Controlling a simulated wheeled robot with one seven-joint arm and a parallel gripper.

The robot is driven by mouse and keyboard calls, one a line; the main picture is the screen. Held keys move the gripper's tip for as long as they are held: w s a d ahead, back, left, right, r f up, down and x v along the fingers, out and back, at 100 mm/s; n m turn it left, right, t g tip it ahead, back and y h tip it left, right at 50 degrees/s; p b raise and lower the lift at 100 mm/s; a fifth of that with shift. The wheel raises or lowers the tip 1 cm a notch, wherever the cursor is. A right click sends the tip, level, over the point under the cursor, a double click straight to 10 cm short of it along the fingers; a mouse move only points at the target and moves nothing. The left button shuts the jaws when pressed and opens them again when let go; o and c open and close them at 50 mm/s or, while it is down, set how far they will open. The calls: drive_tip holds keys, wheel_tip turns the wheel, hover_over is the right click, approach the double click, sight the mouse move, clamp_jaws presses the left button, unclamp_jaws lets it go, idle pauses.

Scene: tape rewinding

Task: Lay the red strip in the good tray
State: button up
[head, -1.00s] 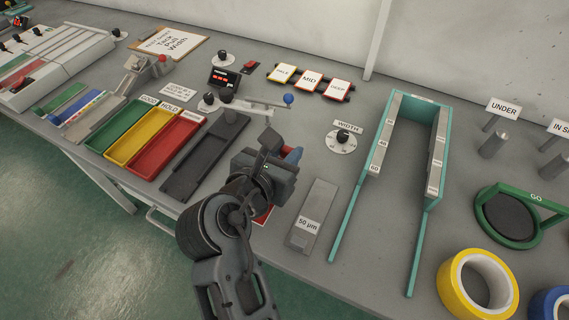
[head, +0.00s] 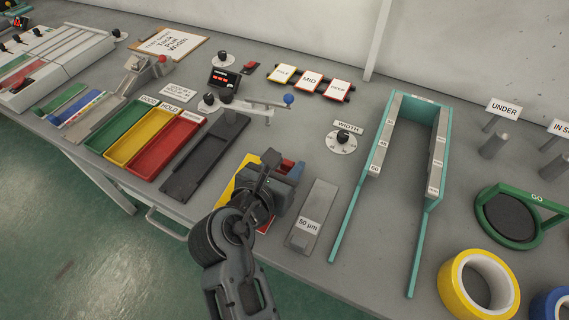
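The good tray is the long green tray (head: 97,141), behind which stands a GOOD label. No strip shows in it. My gripper (head: 283,180) is well to the right of it, low over the front of the bench. Its fingers are mostly hidden behind its own body. I cannot tell whether any of these is the red strip or whether the gripper holds anything. A red flat piece (head: 18,82) also lies at the far left rack.
The yellow tray (head: 118,157) and red tray (head: 143,172) adjoin the green one. A dark grey fixture (head: 185,182) with a lever lies between them and my gripper. A grey 50 µm block (head: 312,222) and teal frame (head: 348,219) stand to the right.

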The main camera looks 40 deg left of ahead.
drive_tip(key=shift+o, duration=0.8)
